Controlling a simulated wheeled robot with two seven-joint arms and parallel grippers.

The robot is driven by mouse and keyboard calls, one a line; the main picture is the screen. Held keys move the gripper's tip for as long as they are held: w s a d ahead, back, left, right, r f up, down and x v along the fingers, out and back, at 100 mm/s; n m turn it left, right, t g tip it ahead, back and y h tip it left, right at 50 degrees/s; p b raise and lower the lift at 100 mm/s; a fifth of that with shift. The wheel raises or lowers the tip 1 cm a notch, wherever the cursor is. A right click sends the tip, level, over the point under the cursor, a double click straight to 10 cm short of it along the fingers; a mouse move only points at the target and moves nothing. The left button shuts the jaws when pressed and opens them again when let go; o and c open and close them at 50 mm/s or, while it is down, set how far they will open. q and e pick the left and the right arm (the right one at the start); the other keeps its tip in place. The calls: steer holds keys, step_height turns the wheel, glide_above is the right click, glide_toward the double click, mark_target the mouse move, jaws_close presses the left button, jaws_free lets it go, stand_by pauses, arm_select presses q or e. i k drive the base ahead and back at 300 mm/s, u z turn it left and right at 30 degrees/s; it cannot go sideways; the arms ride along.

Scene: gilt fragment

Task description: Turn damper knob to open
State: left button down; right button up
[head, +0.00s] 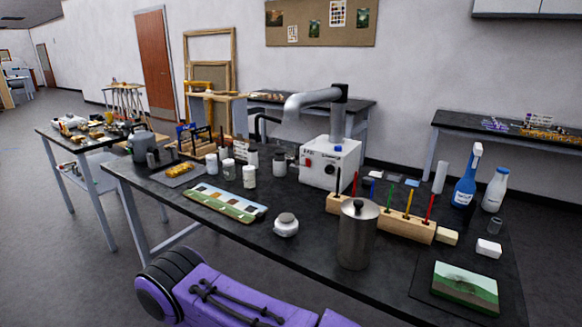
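A white box-shaped extractor unit (318,178) stands at the back of the black table. A grey duct (337,122) rises from its top, bends at a dark elbow and ends in a hood (296,104) pointing left. The box front has a small red round control (307,162) and a dark knob-like part (330,169). A small blue part (338,148) sits at the top edge. I cannot tell which is the damper knob or how it is set. Neither gripper is in view; a purple arm link of mine shows at the bottom, well short of the unit.
A metal canister (357,236) and a wooden block with upright tools (405,225) stand before the unit. The table's near-left edge is fairly clear.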

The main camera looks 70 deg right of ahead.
mark_target(330, 169)
steer(key=i, duration=0.3)
steer(key=z, duration=1)
